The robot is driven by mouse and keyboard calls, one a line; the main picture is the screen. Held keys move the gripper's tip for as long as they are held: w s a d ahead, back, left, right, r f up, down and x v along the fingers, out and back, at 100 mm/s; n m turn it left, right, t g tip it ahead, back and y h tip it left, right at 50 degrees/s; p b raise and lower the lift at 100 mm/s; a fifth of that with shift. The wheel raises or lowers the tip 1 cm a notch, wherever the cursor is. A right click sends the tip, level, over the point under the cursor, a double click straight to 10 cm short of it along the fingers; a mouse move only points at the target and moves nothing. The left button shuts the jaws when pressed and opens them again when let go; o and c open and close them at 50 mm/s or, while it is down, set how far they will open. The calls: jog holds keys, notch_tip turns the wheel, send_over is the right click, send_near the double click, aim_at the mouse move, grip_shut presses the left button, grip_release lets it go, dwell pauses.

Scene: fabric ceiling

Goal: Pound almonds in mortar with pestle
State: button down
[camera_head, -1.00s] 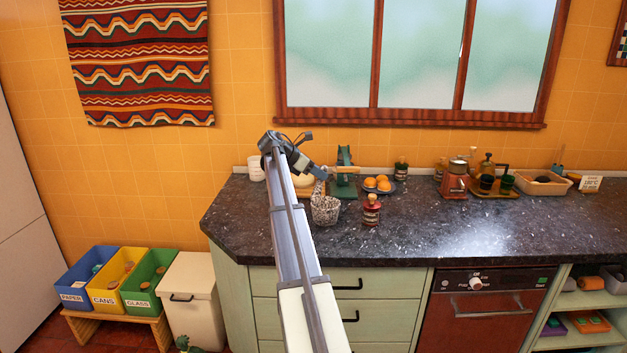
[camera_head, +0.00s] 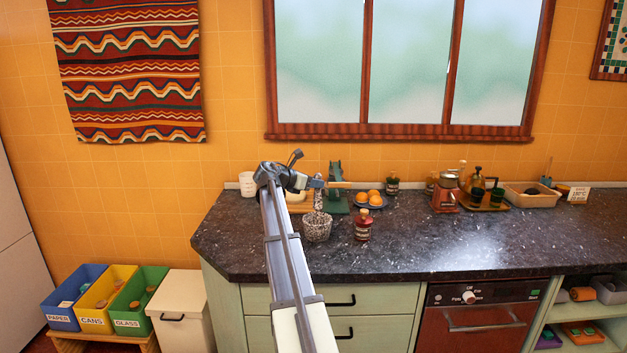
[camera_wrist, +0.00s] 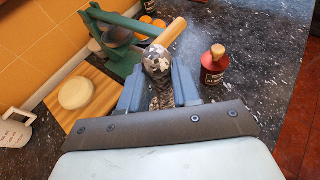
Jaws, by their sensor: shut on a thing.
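My gripper (camera_wrist: 158,85) is shut on the grey speckled pestle (camera_wrist: 156,62), which stands roughly upright between the fingers. In the head view, my gripper (camera_head: 316,183) is above the speckled stone mortar (camera_head: 317,229), near the counter's front left. The pestle (camera_head: 318,200) hangs down over the mortar's mouth. Whether its lower end is inside the mortar or just above the rim, I cannot tell. The mortar's inside is hidden, and no almonds can be made out.
A green press (camera_head: 335,203) with a wooden handle (camera_wrist: 171,32) stands close behind the gripper. A red bottle (camera_head: 363,226) is just right of the mortar. A wooden board (camera_wrist: 98,97) with a pale round item and a white mug (camera_wrist: 14,128) are left.

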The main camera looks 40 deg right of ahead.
aim_at(314, 207)
jog(key=shift+f, duration=3)
jog(key=shift+f, duration=0.1)
jog(key=shift+f, duration=1.75)
jog(key=shift+s+a+r, duration=0.15)
jog(key=shift+r, duration=0.7)
jog(key=shift+s+a+r, duration=0.1)
jog(key=shift+r, duration=0.75)
